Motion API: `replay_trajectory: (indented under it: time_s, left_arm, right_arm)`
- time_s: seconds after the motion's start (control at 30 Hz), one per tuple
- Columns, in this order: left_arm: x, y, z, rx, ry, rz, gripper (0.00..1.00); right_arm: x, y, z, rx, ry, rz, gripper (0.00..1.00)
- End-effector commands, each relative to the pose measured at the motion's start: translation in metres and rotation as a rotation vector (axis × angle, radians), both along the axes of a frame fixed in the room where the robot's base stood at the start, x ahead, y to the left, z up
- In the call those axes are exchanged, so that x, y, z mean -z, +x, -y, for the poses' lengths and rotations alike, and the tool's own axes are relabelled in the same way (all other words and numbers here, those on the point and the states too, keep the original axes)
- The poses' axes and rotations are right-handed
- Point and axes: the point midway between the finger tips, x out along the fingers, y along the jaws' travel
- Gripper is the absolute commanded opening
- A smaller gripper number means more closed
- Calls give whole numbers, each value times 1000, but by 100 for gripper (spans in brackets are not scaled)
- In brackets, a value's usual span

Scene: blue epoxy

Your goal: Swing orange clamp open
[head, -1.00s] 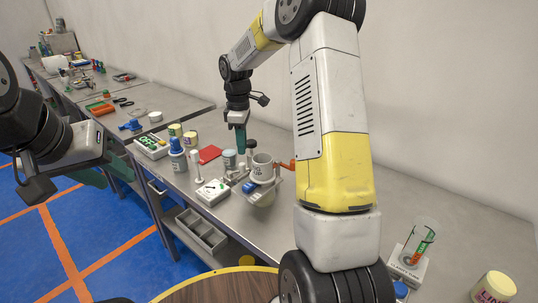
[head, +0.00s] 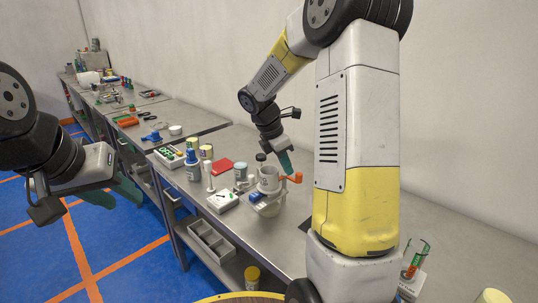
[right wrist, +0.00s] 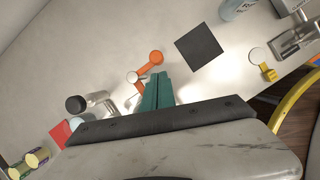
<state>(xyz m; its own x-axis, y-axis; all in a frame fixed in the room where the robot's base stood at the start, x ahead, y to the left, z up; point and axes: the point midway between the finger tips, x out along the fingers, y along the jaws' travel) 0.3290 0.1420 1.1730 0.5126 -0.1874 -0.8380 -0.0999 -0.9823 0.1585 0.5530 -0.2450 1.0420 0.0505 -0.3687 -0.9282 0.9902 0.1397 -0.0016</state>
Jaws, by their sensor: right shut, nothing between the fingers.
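The orange clamp (head: 292,178) sticks out to the right of a grey cup-shaped vessel (head: 268,183) on the bench. In the right wrist view the clamp's orange arm (right wrist: 152,61) has a round end, just beyond my fingertips. My right gripper (head: 288,168) has green fingers pointing down, close to the clamp; I cannot tell whether they touch it. In the right wrist view its fingers (right wrist: 160,76) are together with nothing between them. My left gripper (head: 125,190) hangs over the floor at the left, partly hidden behind its own wrist.
A white box (head: 222,201), a blue-capped bottle (head: 192,168) and a red book-like block (head: 221,166) stand left of the vessel. A dark square (right wrist: 201,48) lies flat near the clamp. A glass with coloured items (head: 416,258) stands at the bench's right.

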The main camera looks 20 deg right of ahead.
Motion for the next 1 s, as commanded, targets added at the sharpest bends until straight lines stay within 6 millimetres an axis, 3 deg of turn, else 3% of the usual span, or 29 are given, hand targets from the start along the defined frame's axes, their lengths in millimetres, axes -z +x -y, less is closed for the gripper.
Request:
replay_trajectory:
  time_s: [0.1, 0.3, 1.0]
  left_arm:
    - [0, 0, 0, 0, 0, 0, 36]
    - [0, 0, 0, 0, 0, 0, 36]
    - [0, 0, 0, 0, 0, 0, 36]
  right_arm:
    - [16, 1, 6, -1, 0, -1, 0]
    - [28, 1, 11, 1, 1, 0, 0]
    - [28, 1, 16, -89, 1, 2, 0]
